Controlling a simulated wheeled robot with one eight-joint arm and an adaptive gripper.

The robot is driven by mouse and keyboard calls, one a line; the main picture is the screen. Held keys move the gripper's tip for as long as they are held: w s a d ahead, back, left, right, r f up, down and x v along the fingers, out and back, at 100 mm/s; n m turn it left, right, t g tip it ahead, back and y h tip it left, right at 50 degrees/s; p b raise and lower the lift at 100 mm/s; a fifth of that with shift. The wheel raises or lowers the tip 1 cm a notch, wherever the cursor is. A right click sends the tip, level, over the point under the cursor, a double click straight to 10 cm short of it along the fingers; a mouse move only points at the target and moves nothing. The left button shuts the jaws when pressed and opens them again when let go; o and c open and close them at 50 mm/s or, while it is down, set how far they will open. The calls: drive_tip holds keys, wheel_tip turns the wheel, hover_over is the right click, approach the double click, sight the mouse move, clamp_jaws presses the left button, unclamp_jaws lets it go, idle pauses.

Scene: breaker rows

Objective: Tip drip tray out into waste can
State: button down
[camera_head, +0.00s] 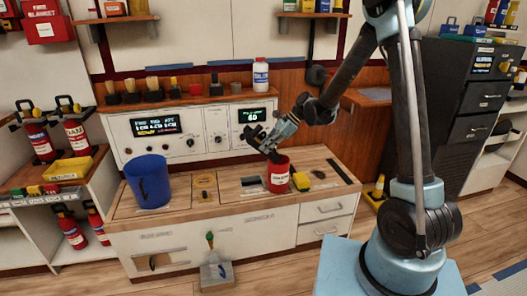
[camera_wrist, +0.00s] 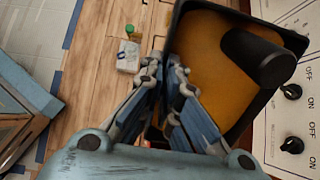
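A dark tray (camera_head: 256,138) with an orange-brown inside hangs above the counter at my gripper (camera_head: 277,136); in the head view it looks small and tilted. In the wrist view the tray (camera_wrist: 232,128) fills the upper right, with a dark rounded form inside it. My gripper (camera_wrist: 166,70) has its fingertips on either side of the tray's near wall and seems shut on it. A red can (camera_head: 279,180) with a white label stands upright on the counter just below the tray. I cannot read its label, and its opening is partly hidden.
A blue bucket (camera_head: 148,183) stands at the counter's left. The control panel (camera_head: 198,131) rises behind, with a shelf (camera_head: 195,99) of bottles above.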

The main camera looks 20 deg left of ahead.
drive_tip(key=shift+w+d+r+g+y, duration=0.35)
drive_tip(key=shift+d+y, duration=0.15)
drive_tip(key=shift+y, duration=0.2)
drive_tip(key=d+g+y, duration=0.1)
drive_tip(key=w+d+y, duration=0.1)
drive_tip(key=y, duration=0.1)
drive_tip(key=shift+w+d+r+g, duration=0.15)
drive_tip(key=shift+d+g, duration=0.15)
drive_tip(key=shift+g, duration=0.05)
drive_tip(key=shift+w+d+f+g+y, duration=0.1)
drive_tip(key=shift+w+d+g+y, duration=0.2)
drive_tip(key=shift+d+y, duration=0.3)
drive_tip(key=shift+w+d+f+g+y, duration=0.1)
drive_tip(key=shift+w+d+g+y, duration=0.25)
drive_tip(key=shift+y, duration=0.4)
drive_tip(key=shift+w+d+f+g+y, duration=0.15)
drive_tip(key=shift+d+g+y, duration=0.2)
drive_tip(key=shift+d+y, duration=0.25)
drive_tip(key=shift+r, duration=0.1)
